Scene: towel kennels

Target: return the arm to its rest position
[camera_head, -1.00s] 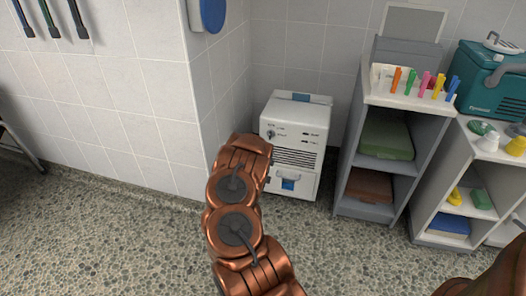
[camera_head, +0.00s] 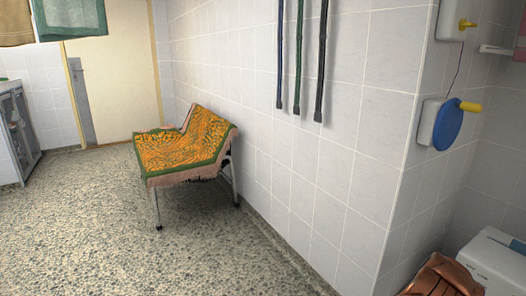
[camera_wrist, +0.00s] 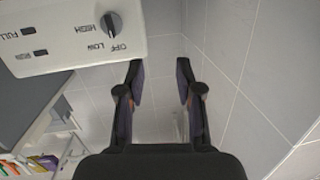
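My gripper (camera_wrist: 159,85) shows in the wrist view with its two dark fingers apart and nothing between them. White wall tiles show behind the gap. A white machine (camera_wrist: 70,35) with a black dial marked HIGH, LOW and OFF is at the upper left, near the left finger; I cannot tell whether they touch. In the head view only a copper-coloured part of my arm (camera_head: 443,278) shows at the bottom right, next to the white machine (camera_head: 498,262). My gripper is hidden there.
A bench (camera_head: 186,147) draped with an orange and green patterned cloth stands by the wall. Leashes (camera_head: 299,55) hang on the tiles. A blue disc (camera_head: 447,125) is on the wall corner at right. Open speckled floor (camera_head: 90,220) lies at left. Grey shelving (camera_wrist: 30,100) shows in the wrist view.

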